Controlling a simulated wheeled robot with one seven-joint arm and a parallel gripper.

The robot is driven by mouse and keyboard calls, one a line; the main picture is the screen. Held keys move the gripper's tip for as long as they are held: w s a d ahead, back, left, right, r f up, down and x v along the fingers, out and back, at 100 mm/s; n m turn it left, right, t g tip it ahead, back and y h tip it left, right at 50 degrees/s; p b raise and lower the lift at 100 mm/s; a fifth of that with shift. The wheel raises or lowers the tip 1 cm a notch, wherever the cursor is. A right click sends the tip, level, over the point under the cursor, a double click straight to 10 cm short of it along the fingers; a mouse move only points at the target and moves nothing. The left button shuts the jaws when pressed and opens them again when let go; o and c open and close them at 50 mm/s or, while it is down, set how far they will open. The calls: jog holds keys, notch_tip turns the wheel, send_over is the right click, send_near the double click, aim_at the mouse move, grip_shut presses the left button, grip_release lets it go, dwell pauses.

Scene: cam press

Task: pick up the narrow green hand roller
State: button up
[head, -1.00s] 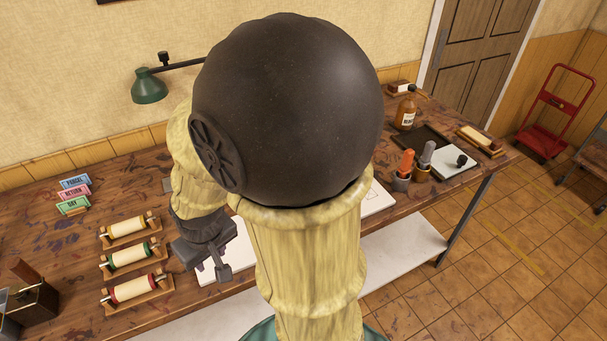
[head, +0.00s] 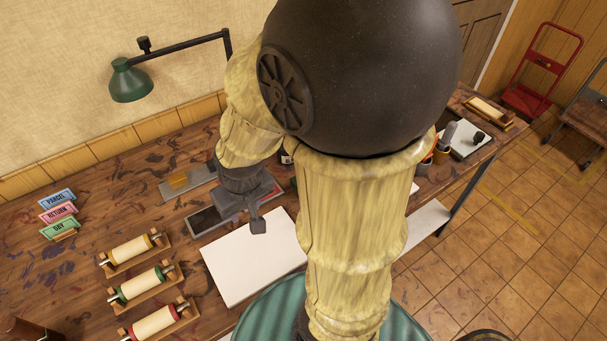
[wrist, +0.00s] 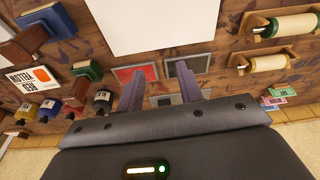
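Three cream-coloured rollers rest in wooden stands at the left front of the table in the head view. The middle one, the green hand roller (head: 141,284), has green ends. My gripper (head: 257,222) is to the right of the rollers, above the table by the white sheet. In the wrist view its two fingers (wrist: 160,85) are apart with nothing between them.
The yellow-ended roller (head: 132,250) and red-ended roller (head: 154,323) flank the green one closely. A white sheet (head: 247,262) lies to their right. Small signs (head: 58,213) stand at left. A green lamp (head: 131,80) overhangs the back. Ink bottles (wrist: 102,101) show in the wrist view.

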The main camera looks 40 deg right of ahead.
jog(key=shift+s+a, duration=0.15)
jog(key=shift+o, duration=1.3)
jog(key=shift+s, duration=0.25)
jog(key=shift+o, duration=1.1)
jog(key=shift+r, duration=0.2)
jog(key=w+d+r+g+p, duration=0.1)
jog(key=w+d+r+p, duration=0.2)
jog(key=d, duration=0.7)
jog(key=w+d+r+g+p, duration=0.1)
jog(key=w+d+r+p, duration=0.2)
jog(key=d, duration=0.8)
jog(key=shift+w+m+g+p, duration=0.3)
jog(key=shift+w+p, duration=0.75)
jog(key=shift+w, duration=0.1)
notch_tip(320, 180, down, 12)
jog(key=shift+p, duration=0.7)
jog(key=shift+f, duration=0.15)
